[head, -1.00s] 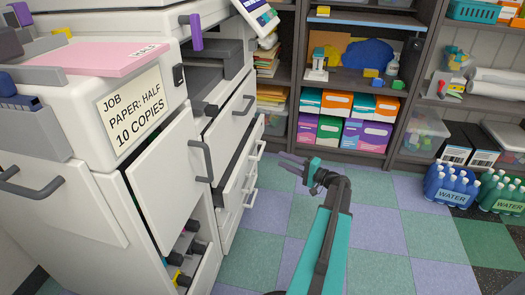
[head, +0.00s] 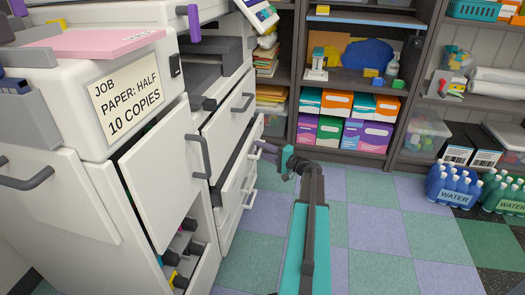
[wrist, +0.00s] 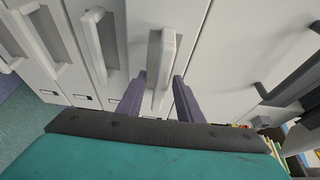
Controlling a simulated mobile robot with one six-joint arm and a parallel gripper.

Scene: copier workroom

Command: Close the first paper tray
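The white copier has a stack of paper trays on its right side. The upper white-handled tray (head: 236,158) stands partly pulled out, with a dark gap above its front. I take it for the first paper tray, though no label is readable. My gripper (head: 262,151) is at this tray's handle in the head view. In the wrist view my gripper (wrist: 159,80) is open, one purple finger on each side of a white handle (wrist: 161,60), with gaps showing beside it. Other white handles (wrist: 98,45) lie to the left there. Finger contact is not visible.
A large white door (head: 160,175) with a grey handle stands ajar left of the trays. A panel with a dark handle (head: 243,102) is above them. Shelves with paper boxes (head: 347,118) stand behind. Water bottle packs (head: 455,188) are at right. The checkered floor (head: 370,230) is clear.

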